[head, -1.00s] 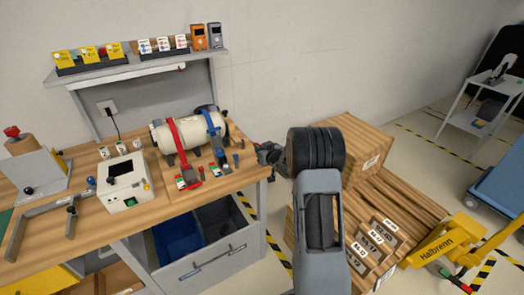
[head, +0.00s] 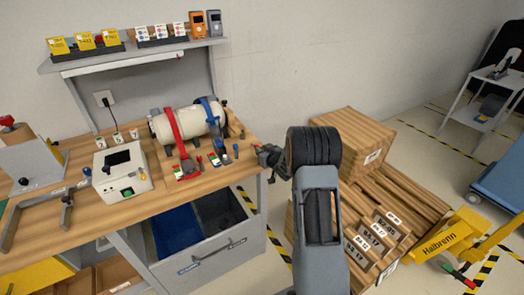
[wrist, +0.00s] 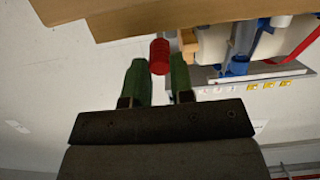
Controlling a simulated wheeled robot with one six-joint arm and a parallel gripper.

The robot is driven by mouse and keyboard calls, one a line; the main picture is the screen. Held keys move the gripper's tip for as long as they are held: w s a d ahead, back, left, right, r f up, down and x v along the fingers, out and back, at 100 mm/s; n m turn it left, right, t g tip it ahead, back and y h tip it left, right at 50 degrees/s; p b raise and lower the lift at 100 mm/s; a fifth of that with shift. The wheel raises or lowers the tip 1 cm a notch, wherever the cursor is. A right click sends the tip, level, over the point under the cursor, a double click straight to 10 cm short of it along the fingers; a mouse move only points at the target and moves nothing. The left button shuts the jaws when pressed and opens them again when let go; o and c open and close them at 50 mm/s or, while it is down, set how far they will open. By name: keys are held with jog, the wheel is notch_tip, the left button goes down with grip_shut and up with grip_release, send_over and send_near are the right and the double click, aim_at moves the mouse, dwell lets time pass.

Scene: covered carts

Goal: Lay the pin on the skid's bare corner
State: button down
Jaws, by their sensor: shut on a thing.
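My gripper (wrist: 159,78) shows in the wrist view with its two green fingers either side of a red, round-ended pin (wrist: 160,52). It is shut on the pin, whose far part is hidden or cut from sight. In the head view my gripper (head: 266,154) is at the bench's right end, beside its edge; the pin is too small there to make out. The wooden skid (head: 408,198) lies on the floor to the right, with slatted boards showing. A large wooden box (head: 345,145) stands at its back. My arm hides its left part.
The workbench (head: 90,215) holds a white tank (head: 185,122) with red and blue straps, and a white device (head: 122,170). Labelled wooden blocks (head: 375,235) are at the skid's front. A yellow pallet truck (head: 440,238) and a blue cart (head: 502,185) stand at the right.

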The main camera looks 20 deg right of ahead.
jog(key=shift+f+b, duration=0.5)
jog(key=shift+b, duration=0.05)
dwell(0.4)
jog(key=c, duration=0.9)
grip_release()
jog(key=b+v, duration=0.1)
jog(key=v, duration=1.2)
jog(key=shift+s, duration=0.4)
